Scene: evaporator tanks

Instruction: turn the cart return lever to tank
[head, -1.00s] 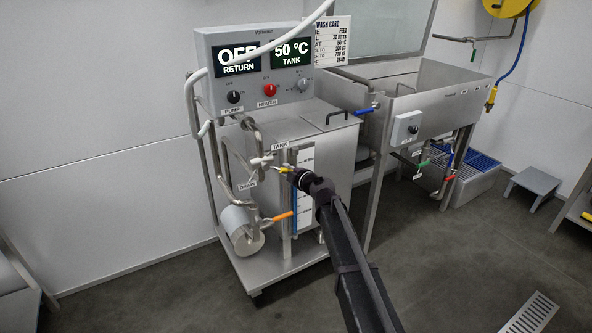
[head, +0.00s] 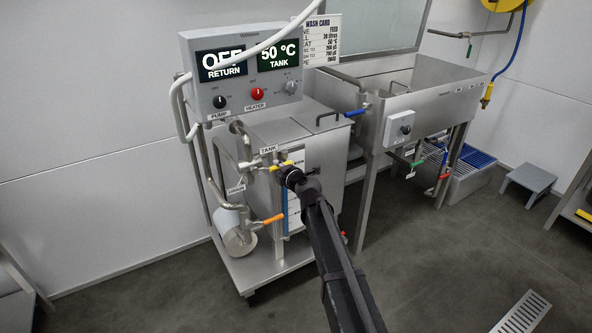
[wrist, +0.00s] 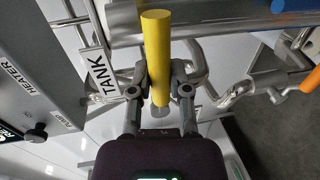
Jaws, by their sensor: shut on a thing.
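The cart return lever is a yellow handle (head: 299,165) on the cart's pipe valve, just below and right of the TANK label (head: 268,149). The DRAIN label (head: 236,189) sits lower left of it. My gripper (head: 287,170) is shut on the lever, and yellow shows on both sides of the jaws. In the wrist view the yellow lever (wrist: 156,50) stands between the two fingers of my gripper (wrist: 158,85), with the TANK label (wrist: 98,72) to its left. The valve body is partly hidden behind my gripper.
The control box (head: 240,75) reads OFF RETURN and 50 °C TANK. An orange handle (head: 272,220) sits below the lever. The steel tank (head: 300,125) is behind my gripper. A sink (head: 430,105) with a blue handle (head: 355,113) stands right.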

